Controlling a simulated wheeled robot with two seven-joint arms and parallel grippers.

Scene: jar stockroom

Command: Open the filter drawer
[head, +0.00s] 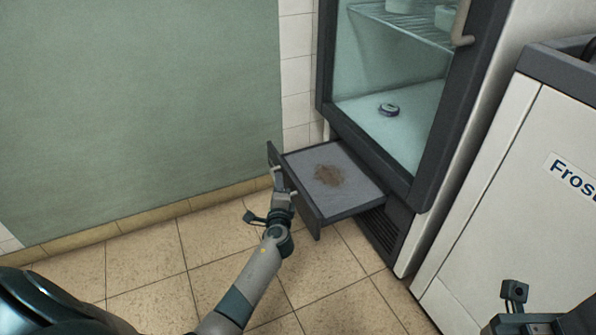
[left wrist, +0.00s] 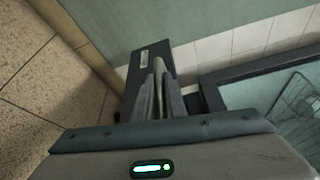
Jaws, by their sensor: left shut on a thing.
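The filter drawer (head: 345,204) is pulled out from the base of the glass-fronted fridge in the head view. Its light grey filter surface carries a brown dirty patch (head: 329,175). My left gripper (head: 279,181) is at the drawer's dark front panel and shut on its handle. In the left wrist view the fingers (left wrist: 158,98) close around the pale handle bar (left wrist: 158,68) beside the dark drawer front (left wrist: 150,58). Part of the handle is hidden by the fingers. Only a piece of my right arm shows at the lower right of the head view; its fingertips are not visible.
The fridge (head: 432,190) stands behind the drawer, with a small round lid (head: 389,109) on its floor inside. A white chest freezer (head: 520,190) stands to the right. The green wall (head: 140,100) is at left. The tiled floor (head: 150,260) in front is clear.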

